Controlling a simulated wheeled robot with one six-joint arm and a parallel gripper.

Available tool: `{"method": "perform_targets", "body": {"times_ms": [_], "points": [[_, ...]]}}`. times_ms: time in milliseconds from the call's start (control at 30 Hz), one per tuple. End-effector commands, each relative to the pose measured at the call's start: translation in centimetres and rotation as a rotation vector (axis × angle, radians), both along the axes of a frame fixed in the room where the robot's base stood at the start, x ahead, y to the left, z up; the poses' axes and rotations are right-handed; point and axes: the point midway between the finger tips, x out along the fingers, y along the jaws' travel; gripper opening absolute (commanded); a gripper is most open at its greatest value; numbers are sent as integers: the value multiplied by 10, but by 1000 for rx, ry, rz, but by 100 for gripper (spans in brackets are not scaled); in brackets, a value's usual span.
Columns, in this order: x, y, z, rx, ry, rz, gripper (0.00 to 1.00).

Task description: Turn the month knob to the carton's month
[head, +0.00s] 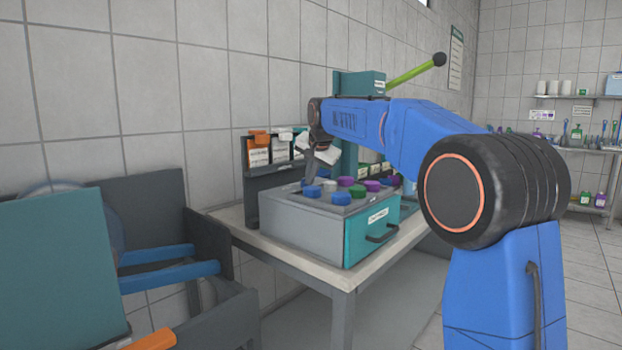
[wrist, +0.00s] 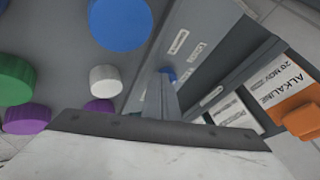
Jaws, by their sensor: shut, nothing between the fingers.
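My gripper (wrist: 165,78) points down in the wrist view, its two grey fingers together and empty. In the head view my gripper (head: 307,182) is over the back left of a grey box with a teal front. No month knob or month scale is clearly visible. The carton (wrist: 278,75) at right in the wrist view has a white label reading "ALKALINE" and "20 NOV", with an orange clip (wrist: 300,119).
Blue, white, purple and green caps fill the grey box (head: 297,225), left of my fingers in the wrist view. A panel with small white labels (wrist: 178,41) stands beside the fingers. A dark rack (head: 251,190) holds cartons behind the box. A teal open-lidded unit (head: 60,275) stands left.

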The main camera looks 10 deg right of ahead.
Motion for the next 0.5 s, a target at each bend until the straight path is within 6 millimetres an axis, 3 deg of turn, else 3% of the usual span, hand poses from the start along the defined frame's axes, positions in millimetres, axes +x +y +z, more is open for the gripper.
{"method": "perform_targets", "body": {"times_ms": [500], "points": [[0,5,0,0,0,-82,0]]}}
